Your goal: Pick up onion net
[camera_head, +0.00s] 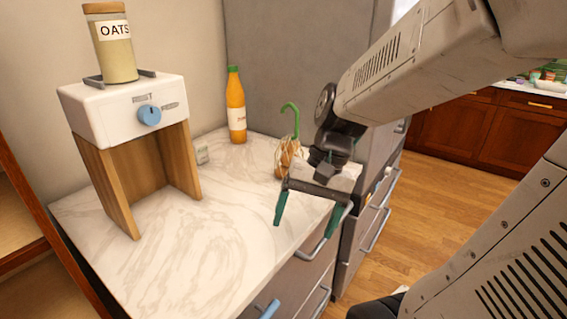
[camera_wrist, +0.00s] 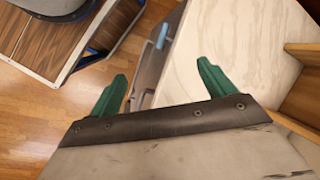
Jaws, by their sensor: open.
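The onion net (camera_head: 287,152) stands on the marble counter in the head view. It is a net of brownish onions with a green hooked handle on top. My gripper (camera_head: 311,222) is in front of it and to its right, over the counter's front edge, and partly covers its lower right side. The gripper's green-tipped fingers are spread apart with nothing between them. In the wrist view the open fingers (camera_wrist: 160,88) point over the counter edge and the drawer fronts. The onion net does not show there.
A juice bottle (camera_head: 236,106) stands behind the onion net on the marble counter (camera_head: 185,262). A wooden stand with a white top (camera_head: 128,112) holds an oats jar (camera_head: 112,45) at the left. A grey wall panel (camera_head: 290,55) rises behind. The counter's front middle is clear.

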